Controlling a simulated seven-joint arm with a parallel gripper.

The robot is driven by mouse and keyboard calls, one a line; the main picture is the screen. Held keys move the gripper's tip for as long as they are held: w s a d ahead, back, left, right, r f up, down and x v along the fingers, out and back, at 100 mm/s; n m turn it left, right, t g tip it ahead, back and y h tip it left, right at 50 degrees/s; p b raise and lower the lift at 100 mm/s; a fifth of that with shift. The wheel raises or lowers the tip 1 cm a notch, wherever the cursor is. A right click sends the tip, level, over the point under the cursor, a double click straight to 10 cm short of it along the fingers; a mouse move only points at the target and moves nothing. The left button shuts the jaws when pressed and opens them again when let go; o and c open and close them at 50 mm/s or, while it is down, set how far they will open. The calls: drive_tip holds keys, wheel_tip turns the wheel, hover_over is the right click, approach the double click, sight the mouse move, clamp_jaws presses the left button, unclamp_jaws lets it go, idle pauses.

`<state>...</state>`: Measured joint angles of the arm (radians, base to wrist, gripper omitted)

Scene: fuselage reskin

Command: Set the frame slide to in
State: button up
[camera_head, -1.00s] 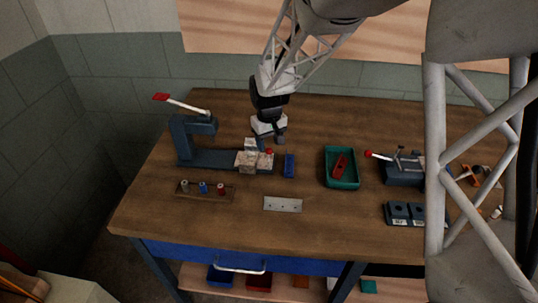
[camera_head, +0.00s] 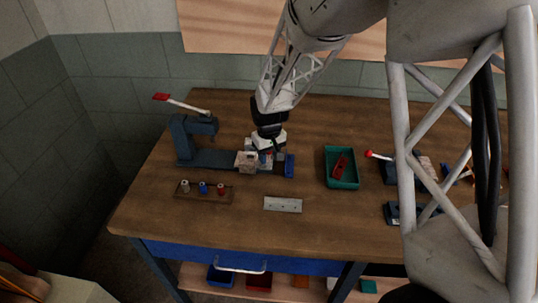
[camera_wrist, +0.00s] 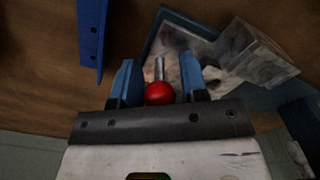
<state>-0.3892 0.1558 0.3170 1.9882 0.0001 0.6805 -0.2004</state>
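The red ball knob (camera_wrist: 159,94) stands on a short metal rod in the wrist view. The rod runs to a pale, mottled block (camera_wrist: 254,52) and plate on a blue base, which I take to be the frame slide. In the head view the pale block (camera_head: 246,161) sits on the dark blue base of the press-like fixture (camera_head: 190,140). My gripper (camera_wrist: 158,72) is open, with its blue fingers on either side of the knob and a small gap showing at each side. In the head view my gripper (camera_head: 268,155) hides the knob and part of the slide.
A blue upright block (camera_head: 289,166) stands close to the right of my gripper. A green tray (camera_head: 341,184) holds a red part. A drilled metal plate (camera_head: 282,204) and a wooden rack (camera_head: 190,196) lie in front. The table between plate and tray is bare.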

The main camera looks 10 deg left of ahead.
sight(244, 152)
clamp_jaws()
drive_tip(key=shift+a, duration=4.15)
drive_tip(key=shift+o, duration=1.4)
unclamp_jaws()
drive_tip(key=shift+r, duration=0.1)
wheel_tip(244, 152, up, 8)
